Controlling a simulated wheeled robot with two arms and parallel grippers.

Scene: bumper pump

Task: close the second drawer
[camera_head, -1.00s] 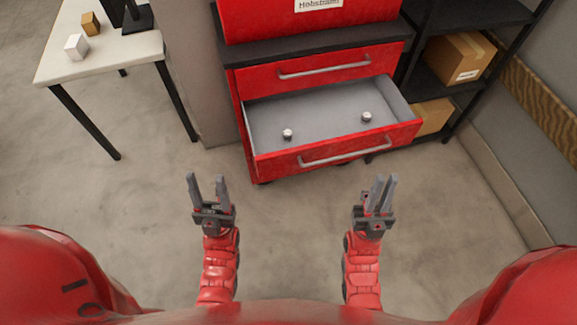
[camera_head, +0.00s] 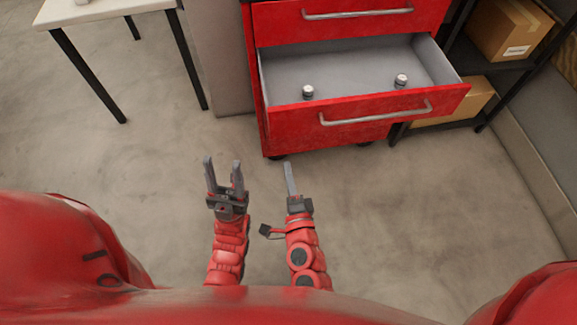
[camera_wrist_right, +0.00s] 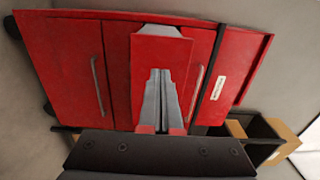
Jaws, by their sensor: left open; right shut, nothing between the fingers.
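The second drawer (camera_head: 290,120) of the red cabinet stands pulled out below the top drawer (camera_head: 350,22). Its grey inside holds two small metal pieces (camera_head: 307,92) (camera_head: 401,81), and a bar handle (camera_head: 375,113) runs across its red front. My right gripper (camera_head: 288,164) is shut and empty, below and in front of the drawer's left part, apart from it in the head view. In the right wrist view the shut fingers (camera_wrist_right: 161,75) overlap a red panel (camera_wrist_right: 145,65), apparently the drawer's front; its handle is not seen there. My left gripper (camera_head: 222,160) is open and empty, further left.
A white table (camera_head: 95,10) with black legs stands at the left. A black shelf (camera_head: 470,60) with cardboard boxes (camera_head: 507,30) stands right of the cabinet. A grey partition (camera_head: 215,60) is left of the cabinet. The floor in front of the drawer is clear.

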